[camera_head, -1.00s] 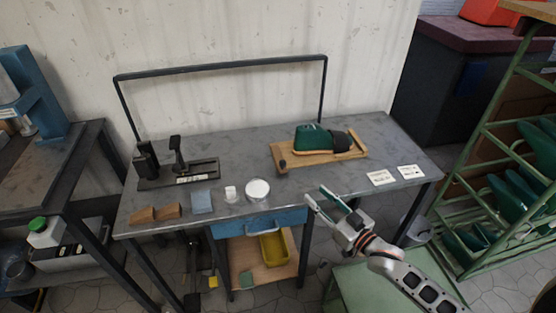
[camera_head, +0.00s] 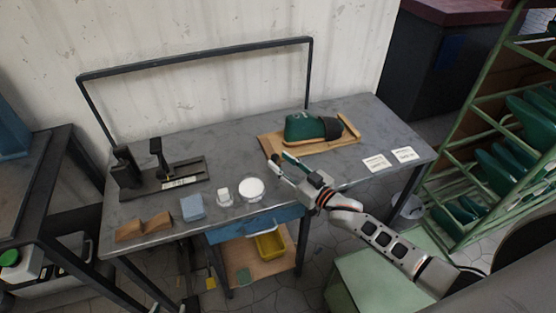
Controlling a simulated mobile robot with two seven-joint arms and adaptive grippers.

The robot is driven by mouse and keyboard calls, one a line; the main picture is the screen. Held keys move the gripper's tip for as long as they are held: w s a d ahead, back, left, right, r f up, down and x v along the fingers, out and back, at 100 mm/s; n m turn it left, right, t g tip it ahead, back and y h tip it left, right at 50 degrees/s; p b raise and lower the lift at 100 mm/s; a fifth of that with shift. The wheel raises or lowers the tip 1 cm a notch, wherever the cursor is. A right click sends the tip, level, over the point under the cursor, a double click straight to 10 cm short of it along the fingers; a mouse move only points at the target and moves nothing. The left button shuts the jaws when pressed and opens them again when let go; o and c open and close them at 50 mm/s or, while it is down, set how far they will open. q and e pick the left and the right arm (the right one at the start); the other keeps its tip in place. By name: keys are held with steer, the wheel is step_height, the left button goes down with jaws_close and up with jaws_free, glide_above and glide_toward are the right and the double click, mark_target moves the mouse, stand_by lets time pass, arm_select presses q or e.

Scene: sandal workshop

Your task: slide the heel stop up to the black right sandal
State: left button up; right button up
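A green foot form (camera_head: 304,127) with a black part (camera_head: 333,128), which looks like the sandal, lies on a wooden board (camera_head: 318,148) on the grey bench. The black part is at its right end. My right gripper (camera_head: 279,160) reaches in from the right, with its fingers apart at the board's front left corner. I see nothing held between them. The heel stop cannot be made out; the fingers cover the board's left end, and I cannot tell if they touch it. My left gripper is not in view.
Two white cards (camera_head: 376,162) lie right of the board. A white round dish (camera_head: 251,189), a blue block (camera_head: 192,207), brown wedges (camera_head: 158,222) and a black fixture (camera_head: 160,176) stand on the left half. A black rail (camera_head: 200,58) runs along the back. A green rack (camera_head: 480,150) stands right.

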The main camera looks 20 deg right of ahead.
steer(key=shift+x, duration=1)
jaws_close()
steer(key=shift+w+d, duration=0.1)
steer(key=shift+d, duration=2.15)
jaws_free()
steer(key=shift+a, duration=0.1)
steer(key=v, duration=1.2)
